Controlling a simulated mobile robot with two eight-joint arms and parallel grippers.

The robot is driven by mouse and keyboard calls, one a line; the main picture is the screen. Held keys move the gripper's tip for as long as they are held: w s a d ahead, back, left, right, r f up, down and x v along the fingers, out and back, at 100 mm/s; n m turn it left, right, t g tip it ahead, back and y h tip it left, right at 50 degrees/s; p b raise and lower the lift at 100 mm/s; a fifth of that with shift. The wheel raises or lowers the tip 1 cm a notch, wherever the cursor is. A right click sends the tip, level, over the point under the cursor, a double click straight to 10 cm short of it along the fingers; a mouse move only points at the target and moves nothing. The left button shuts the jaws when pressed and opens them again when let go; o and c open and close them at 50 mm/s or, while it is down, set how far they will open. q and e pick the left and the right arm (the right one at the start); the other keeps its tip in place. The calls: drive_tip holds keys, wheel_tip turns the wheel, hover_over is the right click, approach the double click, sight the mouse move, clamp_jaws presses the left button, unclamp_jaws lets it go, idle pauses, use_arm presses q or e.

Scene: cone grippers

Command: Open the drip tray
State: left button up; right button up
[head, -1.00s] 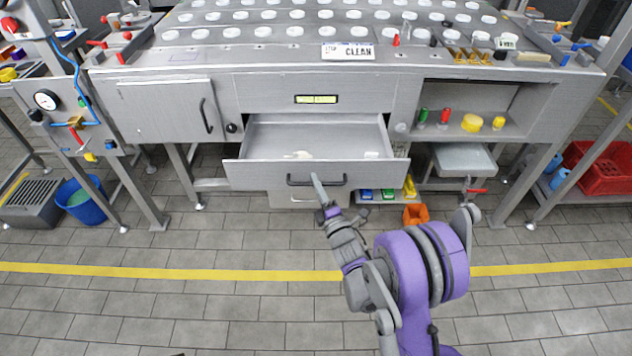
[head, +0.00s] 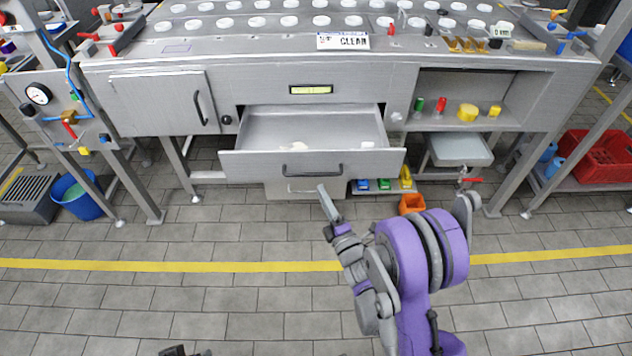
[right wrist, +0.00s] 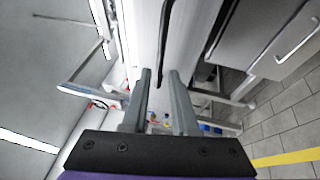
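The drip tray (head: 231,164) is a wide grey metal drawer under the middle of the steel bench, pulled well out with its inside showing. A few small pale things lie in it. Its dark bar handle (head: 312,171) is on the front face and also shows in the right wrist view (right wrist: 163,40). My right gripper (head: 327,200) is in front of and below the handle, clear of it. Its two fingers are apart and empty in the right wrist view (right wrist: 160,74). A dark piece at the bottom edge, probably my left gripper (head: 182,351), is mostly cut off.
A closed cabinet door (head: 158,104) is left of the tray. A shelf with a yellow cylinder (head: 467,112) is at the right. An orange bin (head: 411,204) stands on the floor below. A blue bucket (head: 78,198) is at the left. The tiled floor in front is free.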

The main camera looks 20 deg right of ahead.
drive_tip(key=b+v, duration=0.1)
drive_tip(key=v, duration=0.2)
drive_tip(key=shift+s, duration=0.15)
idle(0.4)
